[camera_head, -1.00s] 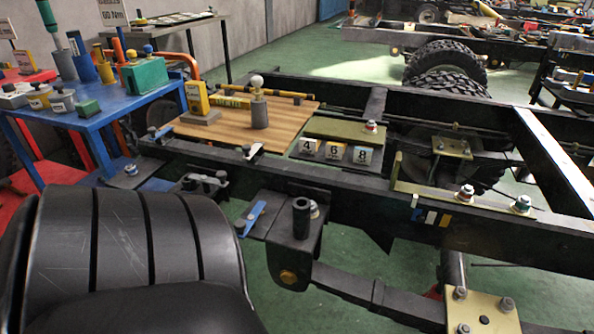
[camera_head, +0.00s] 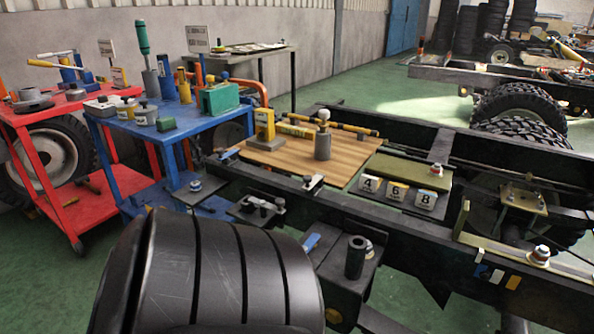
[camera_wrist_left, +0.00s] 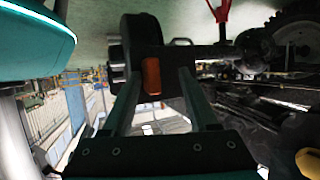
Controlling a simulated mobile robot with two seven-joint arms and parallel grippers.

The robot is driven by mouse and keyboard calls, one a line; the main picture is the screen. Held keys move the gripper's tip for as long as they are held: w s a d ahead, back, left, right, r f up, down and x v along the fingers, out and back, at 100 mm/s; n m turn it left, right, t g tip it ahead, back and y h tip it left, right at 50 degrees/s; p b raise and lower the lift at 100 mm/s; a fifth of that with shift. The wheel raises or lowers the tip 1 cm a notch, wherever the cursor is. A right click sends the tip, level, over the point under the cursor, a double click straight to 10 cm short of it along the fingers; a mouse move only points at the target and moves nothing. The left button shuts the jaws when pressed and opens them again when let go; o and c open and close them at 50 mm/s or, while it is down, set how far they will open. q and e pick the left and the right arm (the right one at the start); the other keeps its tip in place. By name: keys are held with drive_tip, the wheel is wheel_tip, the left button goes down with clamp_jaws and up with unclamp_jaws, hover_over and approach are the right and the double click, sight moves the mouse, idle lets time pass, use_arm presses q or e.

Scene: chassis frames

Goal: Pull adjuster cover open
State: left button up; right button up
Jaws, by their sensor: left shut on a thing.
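In the left wrist view, the two grey fingers of my left gripper (camera_wrist_left: 157,85) reach forward and are shut on a dark piece. That piece carries an orange tab (camera_wrist_left: 152,76), which shows between the fingertips. A thick black block (camera_wrist_left: 143,35) rises just beyond the tips. I cannot tell whether the held piece is the adjuster cover. The left gripper does not show in the head view. My right gripper is in neither view.
A large black grooved form (camera_head: 215,275) fills the lower head view. A dark chassis frame (camera_head: 400,235) crosses the right, bearing a wooden board (camera_head: 345,150) and numbered blocks (camera_head: 398,193). A blue table (camera_head: 130,128) with tools and a red cart (camera_head: 65,205) stand left. Green floor shows between them.

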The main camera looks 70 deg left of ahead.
use_arm(q)
drive_tip(key=p+v, duration=0.2)
drive_tip(key=v, duration=1.3)
drive_tip(key=shift+a, duration=0.2)
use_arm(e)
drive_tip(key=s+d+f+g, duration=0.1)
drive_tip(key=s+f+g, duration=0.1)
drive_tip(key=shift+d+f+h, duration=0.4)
use_arm(q)
drive_tip(key=shift+s, duration=0.15)
